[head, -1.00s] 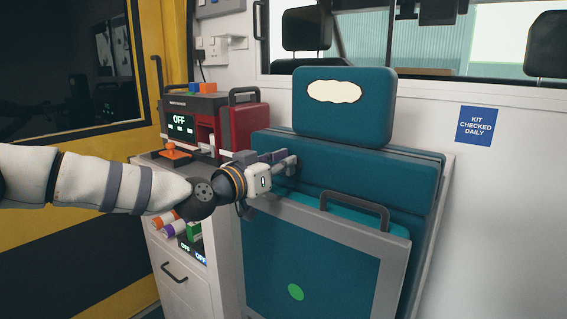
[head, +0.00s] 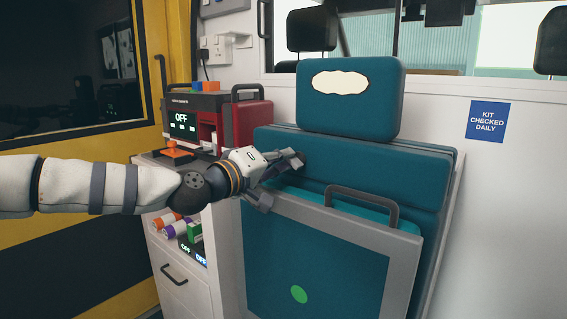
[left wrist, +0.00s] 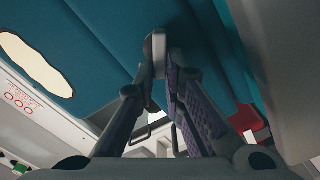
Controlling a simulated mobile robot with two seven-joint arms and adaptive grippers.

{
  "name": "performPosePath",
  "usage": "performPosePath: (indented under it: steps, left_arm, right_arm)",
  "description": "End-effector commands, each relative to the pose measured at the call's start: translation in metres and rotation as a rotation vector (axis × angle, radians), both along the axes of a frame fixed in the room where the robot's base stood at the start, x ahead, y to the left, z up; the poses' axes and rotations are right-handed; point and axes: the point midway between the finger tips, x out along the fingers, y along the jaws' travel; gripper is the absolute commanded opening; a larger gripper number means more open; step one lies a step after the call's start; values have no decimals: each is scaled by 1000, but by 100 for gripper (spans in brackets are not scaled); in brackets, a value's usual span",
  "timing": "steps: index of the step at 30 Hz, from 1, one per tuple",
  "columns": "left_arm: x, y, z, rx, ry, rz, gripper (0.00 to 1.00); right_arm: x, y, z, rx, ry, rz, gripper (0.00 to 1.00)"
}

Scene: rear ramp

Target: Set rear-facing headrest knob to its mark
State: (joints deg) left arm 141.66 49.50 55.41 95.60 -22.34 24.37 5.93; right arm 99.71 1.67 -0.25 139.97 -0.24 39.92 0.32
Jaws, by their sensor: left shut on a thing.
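The teal headrest (head: 350,98) with a pale patch on its front stands above the folded teal seat (head: 340,160). My left gripper (head: 290,163) is at the seat's upper left, below the headrest, with its wrist tilted. In the left wrist view, its fingers (left wrist: 160,75) are shut on a small pale grey piece, the knob (left wrist: 155,45), against teal padding. The fingers hide much of the knob, and I cannot make out its mark. The headrest's pale patch also shows at the left of that view. My right gripper is not in view.
A grey handle (head: 362,203) and grey-framed panel are just right of and below my gripper. A red device (head: 245,120) reading OFF stands on the white cabinet (head: 180,265) at left. The white wall at right is clear except for a blue sign (head: 489,122).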

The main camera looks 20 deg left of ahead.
Motion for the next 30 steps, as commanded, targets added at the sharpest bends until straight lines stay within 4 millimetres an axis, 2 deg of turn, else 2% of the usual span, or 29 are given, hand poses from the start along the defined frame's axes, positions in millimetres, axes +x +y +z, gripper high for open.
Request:
performPosePath:
  steps: [1, 15, 30]
  left_arm:
    - [1, 0, -5, -39, 17, -1, 0]
    - [1, 2, -9, -405, 149, -1, 0]
    - [1, 2, -10, -572, 210, -1, 0]
  right_arm:
    - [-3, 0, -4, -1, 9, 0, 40]
    - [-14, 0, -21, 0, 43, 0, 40]
    - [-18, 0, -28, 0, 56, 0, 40]
